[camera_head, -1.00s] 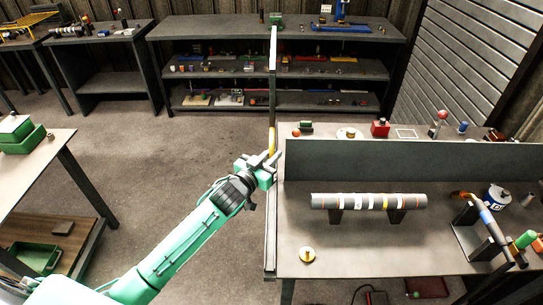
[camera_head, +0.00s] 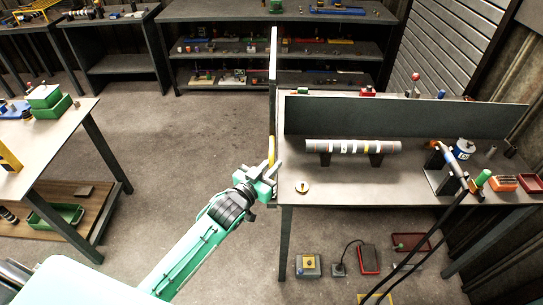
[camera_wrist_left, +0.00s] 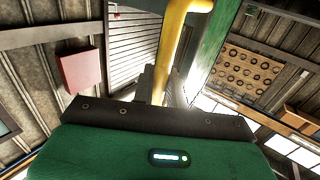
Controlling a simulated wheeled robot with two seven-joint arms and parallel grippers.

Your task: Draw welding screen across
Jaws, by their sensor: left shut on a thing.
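The welding screen (camera_head: 273,75) appears as a thin dark upright seen nearly edge-on at the left end of the workbench, with a pale top. Its yellow handle (camera_head: 271,150) is on the left side. My left gripper (camera_head: 268,178) is shut on this handle, beside the bench's front left corner. In the left wrist view, the yellow handle (camera_wrist_left: 174,45) rises from between the fingers, which are partly hidden by the gripper body. A green surface (camera_wrist_left: 213,45) stands just right of the handle. My right gripper is not in view.
The workbench (camera_head: 400,188) carries a grey shaft (camera_head: 353,147) on supports, a back panel (camera_head: 400,116) and tools at right. Pedals and boxes lie under it. A table (camera_head: 60,150) stands at left. The floor (camera_head: 180,130) between is clear. Shelves (camera_head: 225,45) stand behind.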

